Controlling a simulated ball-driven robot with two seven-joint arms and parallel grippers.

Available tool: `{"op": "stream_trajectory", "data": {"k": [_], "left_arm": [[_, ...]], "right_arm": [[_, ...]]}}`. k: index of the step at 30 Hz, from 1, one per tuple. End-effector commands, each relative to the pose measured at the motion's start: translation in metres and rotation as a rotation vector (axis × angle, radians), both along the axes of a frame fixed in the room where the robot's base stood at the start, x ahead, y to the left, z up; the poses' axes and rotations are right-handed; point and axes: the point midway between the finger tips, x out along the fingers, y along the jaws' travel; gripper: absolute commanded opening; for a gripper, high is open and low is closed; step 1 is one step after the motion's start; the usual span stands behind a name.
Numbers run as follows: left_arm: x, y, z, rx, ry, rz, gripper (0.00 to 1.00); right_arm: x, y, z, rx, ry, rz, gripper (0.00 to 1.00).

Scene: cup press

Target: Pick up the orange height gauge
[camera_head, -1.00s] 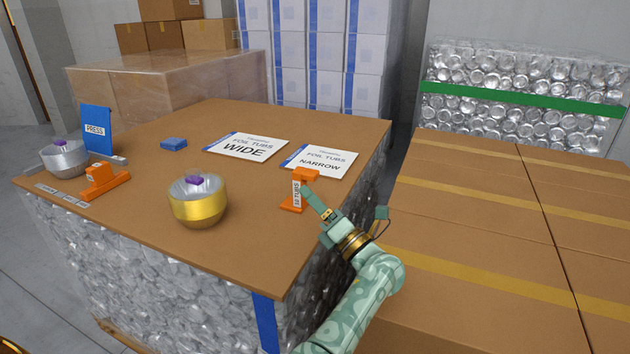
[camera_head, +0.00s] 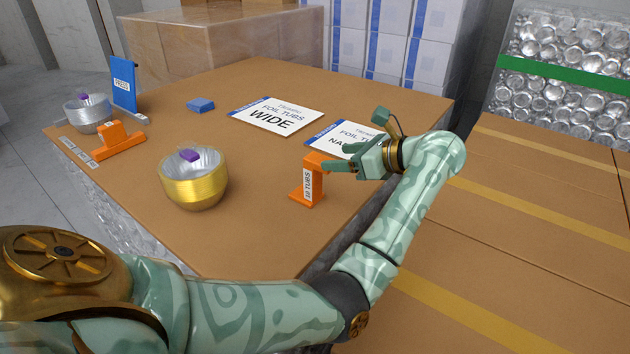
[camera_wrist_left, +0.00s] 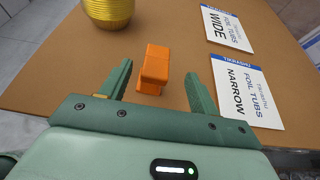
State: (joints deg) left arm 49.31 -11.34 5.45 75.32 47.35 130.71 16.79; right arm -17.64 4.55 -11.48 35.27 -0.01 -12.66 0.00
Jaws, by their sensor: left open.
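The orange height gauge (camera_head: 307,186), labelled as tubs on its white strip, stands upright near the right edge of the brown table top. My left gripper (camera_head: 338,157) is open at the gauge's upper right, with one finger close to its top. In the left wrist view the gauge (camera_wrist_left: 155,72) shows between the two spread fingers, slightly ahead of them. I cannot tell whether a finger touches it. My right gripper is not in view.
A gold tub stack (camera_head: 194,180) stands left of the gauge. The WIDE card (camera_head: 275,116) and NARROW card (camera_head: 342,137) lie behind. A blue block (camera_head: 201,105), an orange fixture (camera_head: 119,143) and a silver tub stack (camera_head: 88,114) are farther left.

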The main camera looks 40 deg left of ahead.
Motion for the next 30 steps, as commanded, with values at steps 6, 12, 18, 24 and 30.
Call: {"op": "stream_trajectory", "data": {"k": [6, 12, 18, 24, 30], "left_arm": [[-0.003, 0.028, -0.012, 0.003, 0.001, -0.001, 0.62], [-0.008, 0.049, -0.021, 0.005, 0.004, 0.000, 0.62], [-0.013, 0.074, -0.033, 0.004, 0.003, -0.001, 0.62], [-0.013, 0.077, -0.034, 0.002, 0.003, -0.002, 0.62], [-0.013, 0.077, -0.034, 0.002, 0.003, -0.002, 0.26]], "right_arm": [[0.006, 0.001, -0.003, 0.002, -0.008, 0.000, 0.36], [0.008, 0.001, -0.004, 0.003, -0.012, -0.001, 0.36], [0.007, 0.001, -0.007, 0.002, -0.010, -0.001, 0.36], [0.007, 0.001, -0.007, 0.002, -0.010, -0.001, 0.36], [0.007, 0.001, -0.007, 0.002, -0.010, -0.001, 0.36]]}}
